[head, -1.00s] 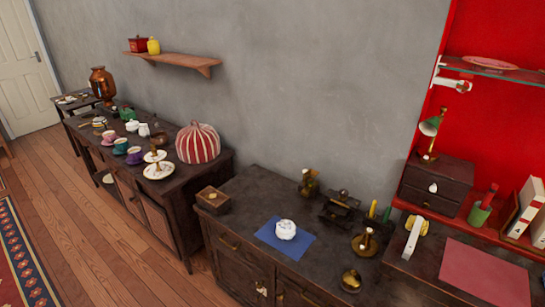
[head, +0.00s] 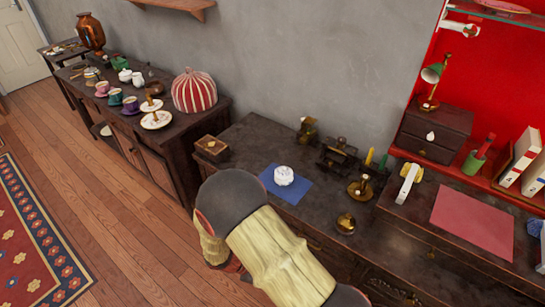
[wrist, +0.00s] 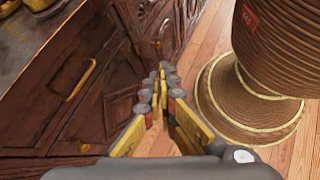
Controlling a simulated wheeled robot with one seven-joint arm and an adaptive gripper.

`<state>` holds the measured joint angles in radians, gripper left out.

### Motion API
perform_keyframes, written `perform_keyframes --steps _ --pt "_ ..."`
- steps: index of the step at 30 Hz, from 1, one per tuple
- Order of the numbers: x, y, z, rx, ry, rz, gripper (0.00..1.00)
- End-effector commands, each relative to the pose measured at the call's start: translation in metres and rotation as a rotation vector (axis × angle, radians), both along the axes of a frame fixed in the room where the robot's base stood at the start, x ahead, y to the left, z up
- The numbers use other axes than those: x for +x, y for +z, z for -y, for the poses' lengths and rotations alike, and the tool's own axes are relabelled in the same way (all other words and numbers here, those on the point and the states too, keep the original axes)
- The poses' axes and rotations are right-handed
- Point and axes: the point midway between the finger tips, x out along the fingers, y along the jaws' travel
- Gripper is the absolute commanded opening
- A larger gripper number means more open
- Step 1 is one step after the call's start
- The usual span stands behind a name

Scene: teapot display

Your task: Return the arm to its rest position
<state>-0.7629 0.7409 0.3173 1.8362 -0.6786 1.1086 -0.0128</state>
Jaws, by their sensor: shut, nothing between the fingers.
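My gripper (wrist: 162,78) is shut and empty in the wrist view. Its fingers point down past the front of a dark wooden cabinet (wrist: 65,95), above the wooden floor (wrist: 165,145). The cabinet front with its brass handles lies to the left of the fingers, and they look apart from it. In the head view my arm rises from the bottom edge and bends in front of the middle cabinet (head: 255,135). The gripper itself is hidden or out of sight there.
A white lidded pot (head: 284,176) sits on a blue mat (head: 292,192), just beyond my arm. A wooden box (head: 211,148) and a brass bowl (head: 346,224) stand on the same top. Open floor (head: 120,210) and a red rug (head: 35,245) lie left.

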Motion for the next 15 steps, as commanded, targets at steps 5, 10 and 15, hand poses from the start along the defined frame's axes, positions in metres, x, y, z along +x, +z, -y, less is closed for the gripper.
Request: perform_keyframes --steps 5,10,15 --pt "-0.01 0.059 0.005 0.155 -0.201 0.073 0.0" --pt "-0.021 0.11 0.011 0.294 -0.374 0.149 0.0" --pt "-0.031 0.157 0.018 0.432 -0.535 0.233 0.0"
